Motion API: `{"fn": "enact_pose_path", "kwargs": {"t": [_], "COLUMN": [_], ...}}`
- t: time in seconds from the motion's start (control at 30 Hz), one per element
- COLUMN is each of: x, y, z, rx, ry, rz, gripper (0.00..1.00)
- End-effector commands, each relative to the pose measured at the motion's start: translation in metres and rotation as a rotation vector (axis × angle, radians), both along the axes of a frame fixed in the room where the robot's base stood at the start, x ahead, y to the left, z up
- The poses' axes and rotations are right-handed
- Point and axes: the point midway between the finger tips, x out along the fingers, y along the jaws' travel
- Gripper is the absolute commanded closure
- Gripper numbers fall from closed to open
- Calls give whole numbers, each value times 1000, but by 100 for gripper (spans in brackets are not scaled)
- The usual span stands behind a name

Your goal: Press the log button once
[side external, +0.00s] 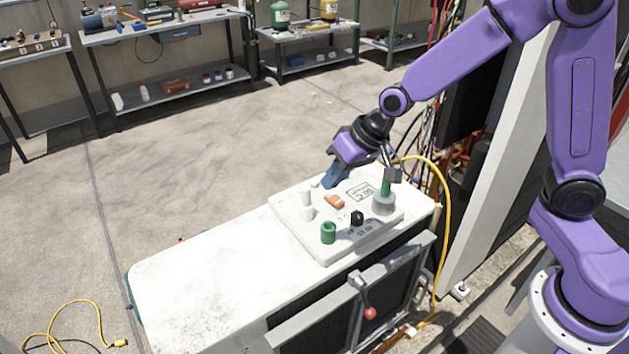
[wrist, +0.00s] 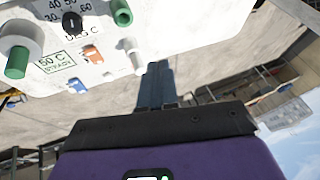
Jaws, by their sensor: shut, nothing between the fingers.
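A white control panel (side external: 290,222) lies on top of a white condenser unit. It carries an orange piece (side external: 335,202), a black dial knob (side external: 357,218) marked in DEG C, a green cylinder (side external: 328,233), a white post (side external: 306,207) and a grey round fitting (side external: 383,205) with a green stem. No label reading "log" is legible, so I cannot tell which part is the log button. My gripper (side external: 331,182) is shut and empty at the panel's far edge, behind the white post. In the wrist view its blue fingers (wrist: 157,66) point toward the panel, beside the white post (wrist: 135,57); contact is unclear.
The unit's white top (side external: 200,275) is clear left of the panel. A yellow cable (side external: 446,220) loops at its right end, near exposed wiring. A red-knobbed lever (side external: 369,313) is on its front. Shelves with tools (side external: 165,35) stand at the back.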

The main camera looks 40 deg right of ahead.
Motion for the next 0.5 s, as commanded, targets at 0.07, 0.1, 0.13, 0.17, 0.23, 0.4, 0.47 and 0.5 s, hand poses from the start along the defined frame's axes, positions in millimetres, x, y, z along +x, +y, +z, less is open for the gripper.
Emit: {"fn": "enact_pose_path", "kwargs": {"t": [0.07, 0.1, 0.13, 0.17, 0.23, 0.4, 0.47, 0.5], "x": [30, 44, 55, 65, 90, 141, 155, 163], "y": [-5, -8, -11, -15, -24, -53, -64, -71], "z": [-8, -11, -13, -16, -22, -37, -41, -44], "rx": [30, 46, 59, 71, 96, 151, 167, 175], "ry": [-21, -33, -43, -53, -80, -145, -166, -180], "rz": [-98, -146, -182, -219, -304, -501, -561, -597], "gripper": [100, 100, 100, 100, 100, 100, 100, 100]}}
